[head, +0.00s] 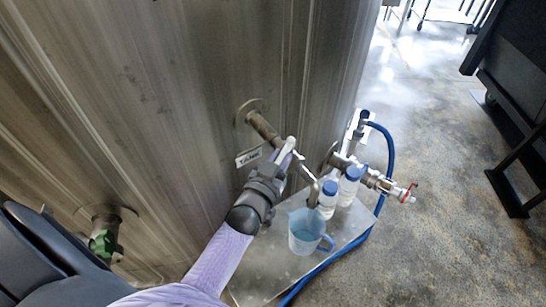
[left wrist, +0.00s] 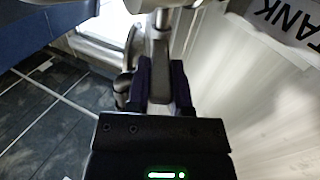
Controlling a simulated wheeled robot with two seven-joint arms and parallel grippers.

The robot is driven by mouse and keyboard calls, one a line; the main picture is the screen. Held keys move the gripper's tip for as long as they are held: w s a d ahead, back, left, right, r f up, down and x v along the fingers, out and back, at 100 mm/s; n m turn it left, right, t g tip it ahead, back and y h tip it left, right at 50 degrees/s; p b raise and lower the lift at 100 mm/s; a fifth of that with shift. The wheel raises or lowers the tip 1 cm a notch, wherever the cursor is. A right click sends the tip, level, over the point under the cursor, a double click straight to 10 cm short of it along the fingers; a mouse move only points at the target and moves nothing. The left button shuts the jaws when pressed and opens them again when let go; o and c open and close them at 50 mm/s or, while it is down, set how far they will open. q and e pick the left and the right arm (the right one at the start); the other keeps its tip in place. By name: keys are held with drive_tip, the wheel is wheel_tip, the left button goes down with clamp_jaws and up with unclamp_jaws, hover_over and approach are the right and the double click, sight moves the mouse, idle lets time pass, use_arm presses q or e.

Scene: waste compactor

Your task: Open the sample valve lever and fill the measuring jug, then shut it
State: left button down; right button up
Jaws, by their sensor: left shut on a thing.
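The sample valve's pipe (head: 264,128) comes out of the steel tank wall beside a "TANK" label. My left gripper (head: 284,160) is at this valve, shut on its lever; the fingers hide much of it in the head view. In the left wrist view the dark fingers (left wrist: 162,84) close around the grey lever (left wrist: 161,50). A bent spout (head: 311,184) runs down from the valve. The translucent measuring jug (head: 303,239) with a blue handle stands upright on the metal shelf below the spout. Its inside looks bluish; I cannot tell the level or see a stream. My right gripper is out of view.
Two blue-capped bottles (head: 349,187) stand behind the jug on the metal shelf (head: 262,274). A second valve with a red handle (head: 407,193) and a blue hose (head: 389,153) is to the right. A green fitting (head: 103,243) sits low on the tank at left. Open floor lies right.

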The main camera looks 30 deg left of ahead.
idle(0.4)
use_arm(q)
drive_tip(key=c, duration=0.5)
unclamp_jaws()
drive_tip(key=s, duration=1)
drive_tip(key=shift+d+p, duration=0.3)
drive_tip(key=shift+d, duration=0.1)
